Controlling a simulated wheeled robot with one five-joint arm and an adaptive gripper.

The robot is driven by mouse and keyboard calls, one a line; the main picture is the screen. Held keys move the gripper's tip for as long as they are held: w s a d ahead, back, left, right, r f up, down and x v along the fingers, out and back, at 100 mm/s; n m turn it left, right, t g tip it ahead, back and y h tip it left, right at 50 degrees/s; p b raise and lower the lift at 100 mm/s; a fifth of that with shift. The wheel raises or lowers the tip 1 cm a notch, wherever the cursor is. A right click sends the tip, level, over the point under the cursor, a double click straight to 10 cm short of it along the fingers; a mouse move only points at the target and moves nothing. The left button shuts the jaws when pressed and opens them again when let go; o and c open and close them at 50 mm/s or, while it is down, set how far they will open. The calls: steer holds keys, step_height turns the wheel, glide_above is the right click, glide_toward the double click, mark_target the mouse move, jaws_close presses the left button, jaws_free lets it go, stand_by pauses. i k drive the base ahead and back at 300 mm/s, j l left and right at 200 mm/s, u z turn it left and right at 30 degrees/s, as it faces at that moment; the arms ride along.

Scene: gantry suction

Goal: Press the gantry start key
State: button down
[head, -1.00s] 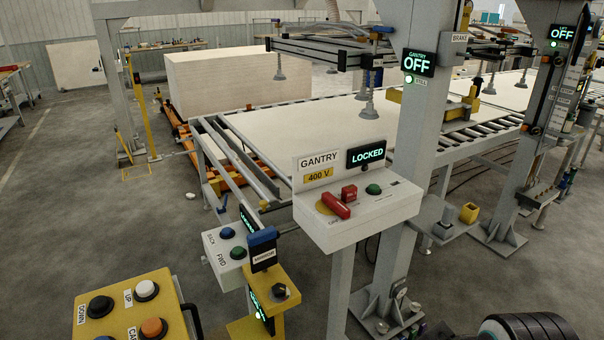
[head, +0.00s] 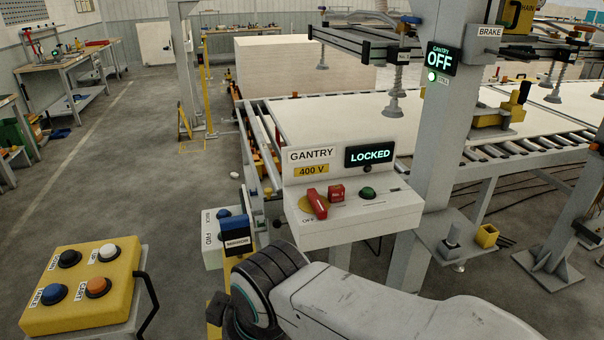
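The gantry control box (head: 355,214) is a white sloped panel labelled GANTRY and 400 V. Its green key (head: 367,193) sits right of a small red block (head: 337,192) and a red rotary handle (head: 317,203) on a yellow disc. The handle lies slanted, its near end toward the OFF mark. The box display (head: 370,154) reads LOCKED in green. The gantry sign (head: 441,58) on the column reads OFF, with a green lamp lit below. My arm crosses the lower right, its dark joint just below the box. My gripper is not visible.
A yellow pendant box (head: 82,290) with black, white, blue and orange buttons stands at lower left. A small box (head: 226,240) labelled FWD is left of the gantry box. The grey column (head: 437,130) rises right behind it. Open floor lies at left.

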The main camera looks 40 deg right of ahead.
mark_target(367, 191)
steer(key=i+l+u, duration=0.1)
steer(key=l+u, duration=0.35)
steer(key=i+l+u, duration=0.1)
steer(key=l+u, duration=0.8)
steer(key=k+l+u, duration=0.1)
steer(key=l+u, duration=0.2)
steer(key=u, duration=0.15)
